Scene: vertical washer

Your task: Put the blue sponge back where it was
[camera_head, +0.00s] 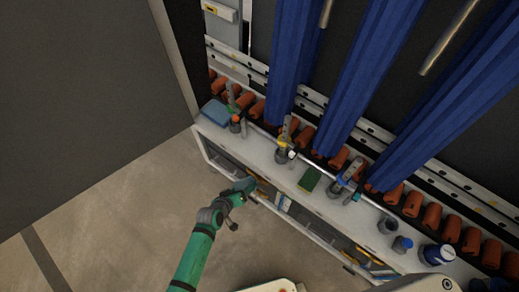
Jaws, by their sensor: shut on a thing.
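My green arm reaches up from the bottom, and my gripper (236,193) is at the front edge of the white shelf unit (265,158). It is shut on a small dull-blue thing (246,184), which seems to be the blue sponge. My gripper partly hides it, and its exact shape is too small to tell. I cannot tell whether it touches the shelf edge.
A flat blue item (215,112) lies at the shelf's left end, beside bottles. A green sponge (310,180) lies mid-shelf, with bottles on both sides. A metal rail runs along the top. Blue curtains (365,75) hang behind. The floor left of the shelf is clear.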

